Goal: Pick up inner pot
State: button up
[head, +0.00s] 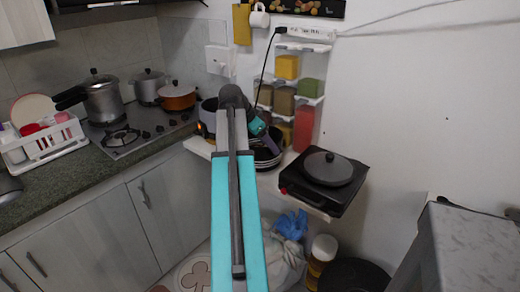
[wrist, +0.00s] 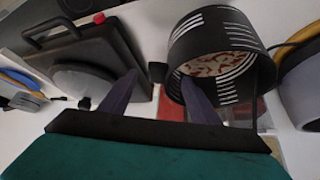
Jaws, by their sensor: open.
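A dark pot with white stripes (wrist: 228,50), which looks like the inner pot, is right of centre in the wrist view. Its open mouth shows a pale, reddish-speckled inside. My gripper (wrist: 157,76) is open, with its two dark fingers apart. The right finger overlaps the pot's mouth and the left finger is outside, to its left. I cannot tell whether the right finger is inside the pot or touching it. A small black block (wrist: 157,72) shows between the fingertips. In the head view my arm hides much of this spot; dark striped ware (head: 268,160) shows beside the gripper.
A black hotplate with a round lid (head: 328,168) stands right of the gripper. A rounded grey vessel (wrist: 304,88) is close at the pot's right in the wrist view. Spice dispensers (head: 284,100) are on the wall behind. The stove (head: 125,140) holds several pots at the left.

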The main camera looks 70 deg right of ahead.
aim_at(265, 161)
jog(key=shift+x, duration=1.6)
jog(key=shift+r, duration=0.1)
grip_shut()
